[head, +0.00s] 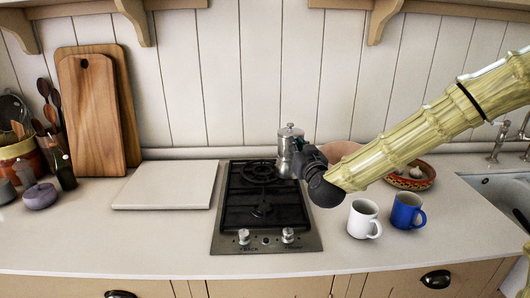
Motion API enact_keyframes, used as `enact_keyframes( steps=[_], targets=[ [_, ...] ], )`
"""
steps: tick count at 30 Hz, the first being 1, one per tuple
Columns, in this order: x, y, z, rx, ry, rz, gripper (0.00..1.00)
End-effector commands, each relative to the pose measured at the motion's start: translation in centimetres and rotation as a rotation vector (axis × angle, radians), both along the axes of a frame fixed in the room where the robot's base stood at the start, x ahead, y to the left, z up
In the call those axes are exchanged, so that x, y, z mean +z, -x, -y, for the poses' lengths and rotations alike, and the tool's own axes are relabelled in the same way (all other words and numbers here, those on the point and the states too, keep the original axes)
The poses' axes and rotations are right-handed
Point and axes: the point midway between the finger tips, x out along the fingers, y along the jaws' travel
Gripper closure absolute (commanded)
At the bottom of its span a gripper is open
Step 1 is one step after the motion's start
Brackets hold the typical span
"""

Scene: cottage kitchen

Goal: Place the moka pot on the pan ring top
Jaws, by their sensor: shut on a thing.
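The silver moka pot (287,150) with a dark handle is in the head view, upright at the back right of the black two-burner hob (228,213). My gripper (301,160) comes from the right and is shut on the moka pot. The back pan ring (258,171) shows just left of the pot, and the front pan ring (262,209) is bare. The pot's base is partly hidden by my gripper. I cannot tell whether it touches the hob or is held above it.
A white mug (362,219) and a blue mug (405,211) stand right of the hob. A patterned bowl (414,180) is behind them. A pale board (167,186) lies left of the hob. Wooden boards (92,115) lean on the wall. A sink (497,190) is at the right.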

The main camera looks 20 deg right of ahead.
Motion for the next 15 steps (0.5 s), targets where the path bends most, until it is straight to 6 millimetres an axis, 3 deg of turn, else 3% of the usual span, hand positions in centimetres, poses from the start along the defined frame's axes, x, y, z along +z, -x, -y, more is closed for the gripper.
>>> enact_keyframes(
  steps=[15],
  targets=[
    [-0.5, -7.3, -2.9, 0.002, 0.0, 0.002, 1.0]
  ],
)
